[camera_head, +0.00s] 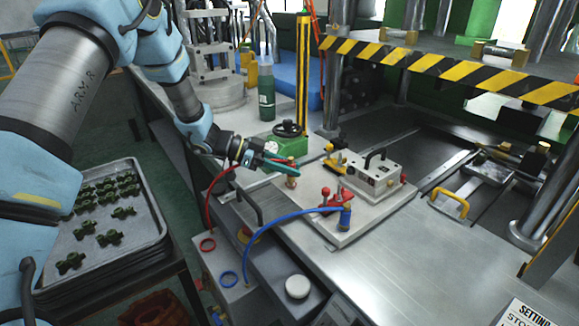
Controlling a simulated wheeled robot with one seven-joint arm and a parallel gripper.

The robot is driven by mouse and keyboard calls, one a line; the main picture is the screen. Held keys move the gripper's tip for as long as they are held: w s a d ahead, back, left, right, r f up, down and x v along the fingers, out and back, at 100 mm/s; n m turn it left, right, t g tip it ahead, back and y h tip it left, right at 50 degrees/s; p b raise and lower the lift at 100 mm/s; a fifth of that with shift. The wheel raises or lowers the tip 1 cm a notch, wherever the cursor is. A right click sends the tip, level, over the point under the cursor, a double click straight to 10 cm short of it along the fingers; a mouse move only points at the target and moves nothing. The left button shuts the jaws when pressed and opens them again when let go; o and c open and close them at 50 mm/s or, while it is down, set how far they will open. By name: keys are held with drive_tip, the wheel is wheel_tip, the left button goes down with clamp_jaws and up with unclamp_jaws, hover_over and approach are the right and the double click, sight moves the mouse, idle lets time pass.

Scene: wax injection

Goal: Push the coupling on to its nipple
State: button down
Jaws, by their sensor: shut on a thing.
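A small brass nipple (291,182) stands on the plate right below the fingertips. I cannot tell whether coupling and nipple touch. The red hose (207,205) arcs from a red ring (207,245) up behind the gripper.
On the plate stand a grey mould block (374,178) with a black handle and red-handled clamps (326,193). A tray of green parts (85,245) is at left. The bench (430,255) is clear at front right.

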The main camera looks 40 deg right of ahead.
drive_tip(key=shift+f+b, duration=0.45)
drive_tip(key=shift+f, duration=0.5)
drive_tip(key=c, duration=0.6)
unclamp_jaws()
drive_tip(key=b+v, duration=0.3)
drive_tip(key=v, duration=0.7)
drive_tip(key=shift+f, duration=0.15)
drive_tip(key=shift+w+a+r, duration=0.3)
drive_tip(key=shift+w, duration=0.05)
